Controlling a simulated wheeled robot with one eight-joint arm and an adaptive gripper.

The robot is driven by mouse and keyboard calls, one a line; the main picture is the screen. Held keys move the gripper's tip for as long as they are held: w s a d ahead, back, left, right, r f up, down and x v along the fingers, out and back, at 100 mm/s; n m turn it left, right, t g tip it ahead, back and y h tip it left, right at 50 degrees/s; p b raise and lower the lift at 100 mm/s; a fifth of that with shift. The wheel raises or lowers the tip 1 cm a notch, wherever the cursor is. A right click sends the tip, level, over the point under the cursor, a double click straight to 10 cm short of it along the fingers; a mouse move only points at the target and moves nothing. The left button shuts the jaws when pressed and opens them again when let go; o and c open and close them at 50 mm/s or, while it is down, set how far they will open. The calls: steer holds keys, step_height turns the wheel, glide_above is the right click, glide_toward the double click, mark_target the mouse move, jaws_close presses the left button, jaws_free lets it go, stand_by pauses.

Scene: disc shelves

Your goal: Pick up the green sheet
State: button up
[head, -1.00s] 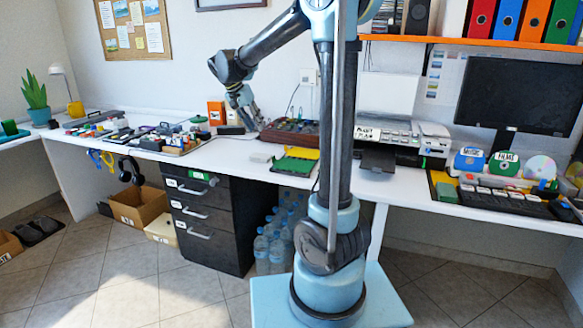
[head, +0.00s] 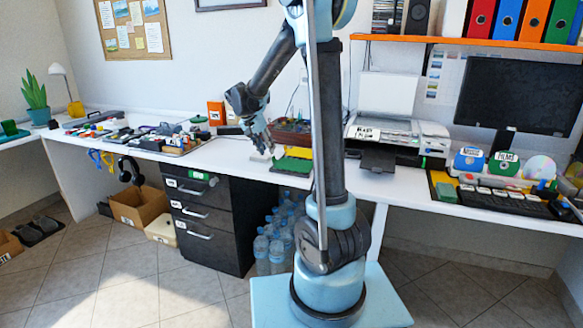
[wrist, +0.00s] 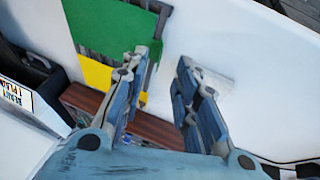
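In the head view my gripper (head: 266,150) is over the desk just left of the green sheet.
A brown wooden tray (head: 290,133) stands behind the sheets. A printer (head: 400,135) with a dark output tray (head: 378,159) is to the right. Stationery (head: 180,140) clutters the desk at left.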

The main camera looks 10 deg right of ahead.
steer(key=shift+x, duration=2.6)
steer(key=shift+s, duration=0.15)
steer(key=shift+c, duration=0.6)
steer(key=shift+a, duration=0.1)
jaws_close()
